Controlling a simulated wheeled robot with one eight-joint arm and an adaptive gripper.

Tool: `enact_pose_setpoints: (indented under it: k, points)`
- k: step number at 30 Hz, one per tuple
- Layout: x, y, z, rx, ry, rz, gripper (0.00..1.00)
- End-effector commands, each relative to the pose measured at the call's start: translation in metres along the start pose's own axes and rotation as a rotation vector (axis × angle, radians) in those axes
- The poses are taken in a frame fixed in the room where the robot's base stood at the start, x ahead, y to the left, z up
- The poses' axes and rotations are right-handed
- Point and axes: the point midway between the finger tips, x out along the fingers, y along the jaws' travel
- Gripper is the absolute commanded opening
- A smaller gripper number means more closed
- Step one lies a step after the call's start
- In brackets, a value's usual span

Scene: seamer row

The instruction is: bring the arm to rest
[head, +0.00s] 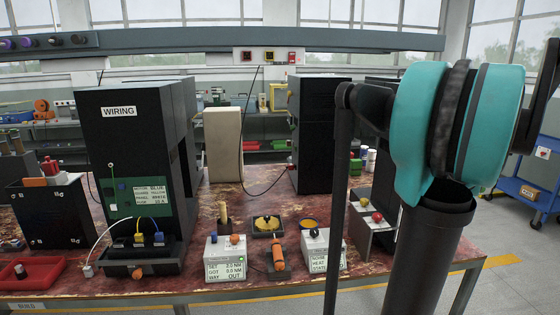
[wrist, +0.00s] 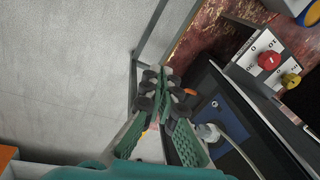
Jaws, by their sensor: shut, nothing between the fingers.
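My arm (head: 450,150), with teal joint covers and dark links, fills the right side of the head view. My gripper (wrist: 163,82) shows in the wrist view with its green-padded fingers drawn together at the tips and nothing between them. It hangs beside the front edge of the red-stained bench, over pale floor, and I cannot tell its exact height. The gripper itself does not show in the head view. Part of the bench's right end is hidden behind my arm.
The red-stained bench (head: 205,285) carries a black WIRING cabinet (head: 130,150), a red tray (head: 40,274) and small control boxes. A box with red and yellow knobs (wrist: 268,62) stands near the gripper in the wrist view. A blue cart (head: 525,190) stands right. Grey floor is open there.

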Motion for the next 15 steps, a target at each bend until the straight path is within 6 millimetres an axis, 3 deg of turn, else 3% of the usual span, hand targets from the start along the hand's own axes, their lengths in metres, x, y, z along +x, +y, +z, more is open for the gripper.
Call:
enact_pose_setpoints:
  k: [5, 9, 15]
  points:
    - [0.025, -0.031, 0.061, -0.202, 0.018, -0.009, 0.0]
    - [0.051, -0.05, 0.126, -0.417, 0.043, -0.023, 0.0]
    - [0.083, -0.055, 0.218, -0.725, 0.08, -0.052, 0.0]
